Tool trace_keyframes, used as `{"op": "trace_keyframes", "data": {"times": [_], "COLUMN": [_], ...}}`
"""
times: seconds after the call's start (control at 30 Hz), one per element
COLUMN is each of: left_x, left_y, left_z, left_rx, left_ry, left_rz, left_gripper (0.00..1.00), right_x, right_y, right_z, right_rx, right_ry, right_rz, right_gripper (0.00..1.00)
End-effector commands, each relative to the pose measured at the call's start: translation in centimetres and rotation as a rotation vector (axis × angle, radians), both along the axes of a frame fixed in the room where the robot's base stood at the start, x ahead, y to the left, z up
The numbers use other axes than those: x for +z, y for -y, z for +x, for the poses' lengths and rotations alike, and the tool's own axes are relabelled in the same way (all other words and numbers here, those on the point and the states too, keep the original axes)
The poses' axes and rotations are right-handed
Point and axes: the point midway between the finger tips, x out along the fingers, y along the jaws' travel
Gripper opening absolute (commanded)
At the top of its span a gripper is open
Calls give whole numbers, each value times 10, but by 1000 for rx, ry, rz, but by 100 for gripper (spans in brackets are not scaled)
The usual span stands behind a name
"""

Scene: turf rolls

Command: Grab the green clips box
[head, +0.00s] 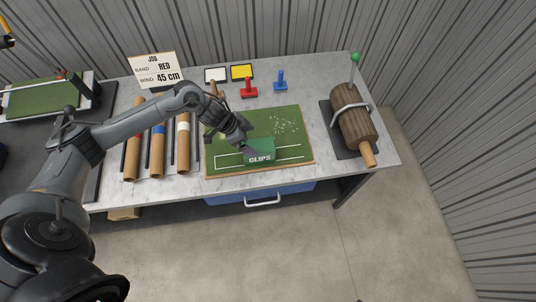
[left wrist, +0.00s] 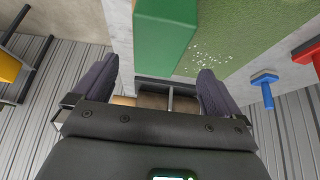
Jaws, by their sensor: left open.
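The green clips box (head: 260,152), with "CLIPS" in white on its front, stands on the green turf mat (head: 287,116) near the front edge of the table. In the left wrist view the box (left wrist: 164,32) shows as a green block at the top, ahead of the fingers and a little left of centre. My left gripper (head: 247,146) is at the upper left of the box in the head view. In the left wrist view the left gripper (left wrist: 157,84) is open, with nothing between its fingers. Whether a finger touches the box cannot be told. My right gripper is not in view.
Cardboard tubes with coloured bands (head: 157,150) lie left of the mat. A red stamp (head: 249,88) and a blue stamp (head: 281,81) stand behind it. A wooden roller (head: 354,118) is at the right. A job sign (head: 156,69) stands at the back.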

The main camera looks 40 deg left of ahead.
Motion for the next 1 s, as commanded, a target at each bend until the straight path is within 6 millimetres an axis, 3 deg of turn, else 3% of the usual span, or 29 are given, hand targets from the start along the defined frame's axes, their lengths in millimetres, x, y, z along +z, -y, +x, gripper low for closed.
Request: {"op": "trace_keyframes", "data": {"times": [0.2, 0.47, 0.8, 1.0], "left_x": [-24, -36, -73, -77], "left_y": [11, 16, 29, 31], "left_z": [10, 14, 24, 26], "left_rx": [0, -1, 0, -2], "left_ry": [1, 2, 2, 4], "left_rz": [-1, -1, 0, 1], "left_gripper": [99, 99, 99, 99], "right_x": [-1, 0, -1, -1], "right_y": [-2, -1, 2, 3], "right_z": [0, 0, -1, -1], "right_rx": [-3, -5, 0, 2], "right_ry": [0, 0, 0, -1], "right_rz": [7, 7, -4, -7], "right_gripper": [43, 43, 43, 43]}}
